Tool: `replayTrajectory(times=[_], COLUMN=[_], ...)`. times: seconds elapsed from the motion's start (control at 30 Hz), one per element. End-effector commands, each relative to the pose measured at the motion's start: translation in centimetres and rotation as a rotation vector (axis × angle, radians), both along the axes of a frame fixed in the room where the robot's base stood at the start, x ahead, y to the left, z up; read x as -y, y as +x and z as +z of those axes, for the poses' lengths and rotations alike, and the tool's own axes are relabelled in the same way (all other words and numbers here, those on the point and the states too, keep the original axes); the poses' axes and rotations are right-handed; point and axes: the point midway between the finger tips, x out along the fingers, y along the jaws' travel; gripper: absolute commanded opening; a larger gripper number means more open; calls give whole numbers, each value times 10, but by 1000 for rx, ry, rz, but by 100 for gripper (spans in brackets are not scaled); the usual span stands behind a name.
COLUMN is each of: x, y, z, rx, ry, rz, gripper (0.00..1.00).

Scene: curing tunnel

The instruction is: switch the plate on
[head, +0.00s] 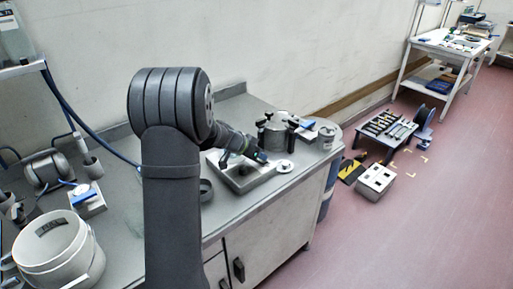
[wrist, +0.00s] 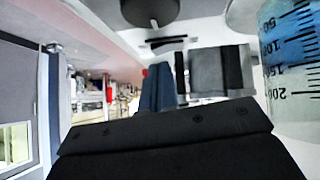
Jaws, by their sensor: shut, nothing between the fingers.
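A low grey plate unit (head: 226,178) sits on the bench in the head view, with a small round dark part (head: 243,171) on its top. It looks like the plate, but I cannot make out its switch or any lit lamp. My gripper (head: 262,157) is just above its right rear side, beside a metal pot; I cannot tell if it touches anything. In the wrist view my gripper's blue fingers (wrist: 159,88) are together with nothing between them. A dark round thing (wrist: 150,10) shows at the top edge there, cut off by the frame.
The lidded metal pot (head: 276,136) stands close to my gripper, with a white disc (head: 284,166) before it. A graduated clear vessel (wrist: 292,70) is near at right in the wrist view. A white bucket (head: 55,250) stands at left. The bench's right front is partly clear.

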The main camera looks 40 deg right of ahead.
Motion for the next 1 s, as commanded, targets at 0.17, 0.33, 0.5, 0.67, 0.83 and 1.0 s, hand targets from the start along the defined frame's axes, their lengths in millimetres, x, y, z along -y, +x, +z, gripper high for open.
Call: replayTrajectory(times=[0.17,0.33,0.5,0.67,0.83,1.0], x=[0,0,0,0,-1,-1], y=[-1,-1,-2,-5,-8,-11], z=[-8,-9,-9,-15,-21,-24], rx=[0,0,6,78,138,134], ry=[-1,-1,-1,-2,2,6], rz=[0,0,-1,-1,-1,-2], gripper=[0,0,0,0,0,0])
